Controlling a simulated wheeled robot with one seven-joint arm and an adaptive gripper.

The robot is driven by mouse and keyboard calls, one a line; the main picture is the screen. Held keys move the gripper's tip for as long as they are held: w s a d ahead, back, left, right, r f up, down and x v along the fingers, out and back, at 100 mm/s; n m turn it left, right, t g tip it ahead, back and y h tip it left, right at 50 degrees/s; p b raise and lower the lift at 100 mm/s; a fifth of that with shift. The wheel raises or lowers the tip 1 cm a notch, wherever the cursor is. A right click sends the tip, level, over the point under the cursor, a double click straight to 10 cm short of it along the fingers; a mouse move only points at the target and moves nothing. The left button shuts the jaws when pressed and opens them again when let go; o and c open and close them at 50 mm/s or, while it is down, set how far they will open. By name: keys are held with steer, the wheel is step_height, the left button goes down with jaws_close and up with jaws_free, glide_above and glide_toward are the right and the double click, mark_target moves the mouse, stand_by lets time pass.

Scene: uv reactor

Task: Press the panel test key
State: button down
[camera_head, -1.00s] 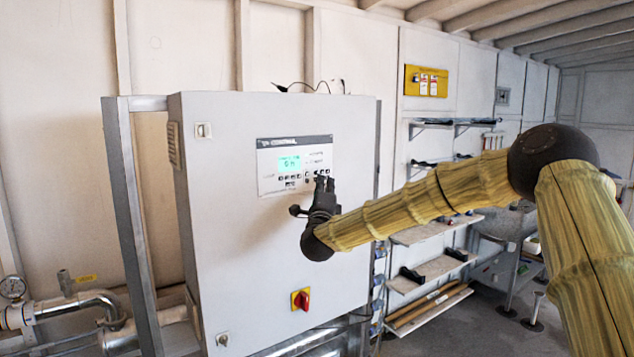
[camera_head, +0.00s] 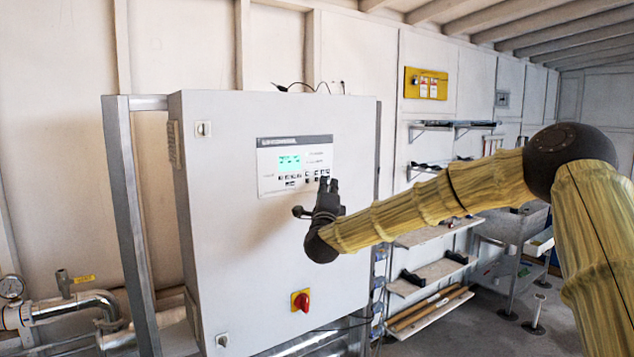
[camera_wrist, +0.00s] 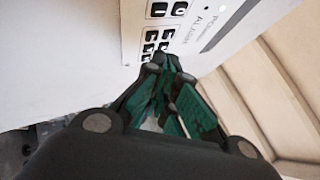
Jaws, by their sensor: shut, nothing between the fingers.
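The control panel (camera_head: 268,170) is set in the front of a grey cabinet. It has a lit green display (camera_head: 289,163) and a row of small dark keys (camera_head: 290,178). My gripper (camera_head: 328,182) is shut and empty, with its fingertips at the lower right of the panel, over or close to the keys at that end. In the wrist view the fingertips (camera_wrist: 162,62) are beside a cluster of dark keys (camera_wrist: 158,38) and hide part of it. I cannot tell whether they touch a key. The label of the test key is not readable.
The grey cabinet (camera_head: 240,250) carries a red rotary switch on a yellow plate (camera_head: 301,300) below the panel. Pipes (camera_head: 80,305) run at the lower left. Shelves (camera_head: 430,272) stand to the right behind my arm. The cabinet front left of my gripper is clear.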

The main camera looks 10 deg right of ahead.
steer(key=s, duration=0.1)
steer(key=s+d+b, duration=0.1)
steer(key=s, duration=0.1)
steer(key=s+b, duration=0.1)
steer(key=shift+s+d, duration=0.2)
steer(key=shift+d, duration=0.1)
stand_by(0.5)
